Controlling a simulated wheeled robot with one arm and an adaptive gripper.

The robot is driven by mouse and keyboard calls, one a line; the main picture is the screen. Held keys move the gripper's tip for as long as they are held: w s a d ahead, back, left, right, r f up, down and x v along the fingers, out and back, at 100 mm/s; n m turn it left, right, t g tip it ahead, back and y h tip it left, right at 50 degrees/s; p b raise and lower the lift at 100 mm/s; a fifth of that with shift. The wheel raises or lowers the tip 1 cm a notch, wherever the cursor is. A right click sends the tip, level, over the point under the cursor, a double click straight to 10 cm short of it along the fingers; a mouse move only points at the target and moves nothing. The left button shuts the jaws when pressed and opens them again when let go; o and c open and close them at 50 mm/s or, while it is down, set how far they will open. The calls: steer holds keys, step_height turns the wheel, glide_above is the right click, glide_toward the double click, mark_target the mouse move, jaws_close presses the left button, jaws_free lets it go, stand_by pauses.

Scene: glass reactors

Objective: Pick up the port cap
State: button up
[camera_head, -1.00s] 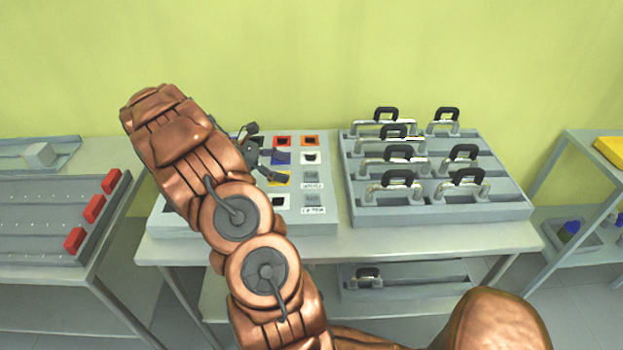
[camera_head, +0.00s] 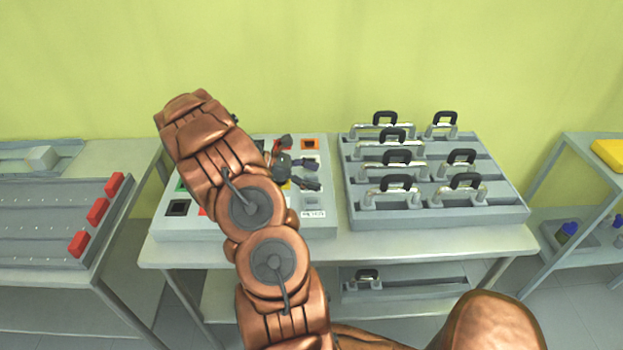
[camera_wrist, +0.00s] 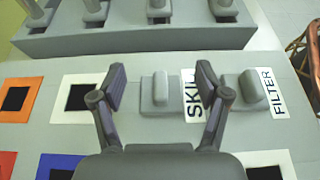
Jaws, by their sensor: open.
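Two grey caps with raised grips sit on a grey panel in the wrist view. One cap (camera_wrist: 161,93) is beside a partly hidden label starting "SKI", and the other cap (camera_wrist: 253,89) is beside a "FILTER" label. I cannot tell from the frames which one is the port cap. My gripper (camera_wrist: 158,85) is open and empty, with its fingers on either side of the "SKI" cap in the picture. The right finger covers part of that label. In the head view my gripper (camera_head: 299,164) hangs over the right side of the panel (camera_head: 240,232), and my arm hides much of the panel.
The panel has several colour-framed square openings, such as a white-framed one (camera_wrist: 77,98). A grey tray (camera_head: 440,218) with several black-handled metal pieces stands close to the right. A rack with red blocks (camera_head: 98,210) is at left, and a shelf (camera_head: 585,150) at right.

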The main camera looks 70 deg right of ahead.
steer(key=shift+s, duration=0.1)
steer(key=shift+c, duration=0.3)
steer(key=c, duration=1.2)
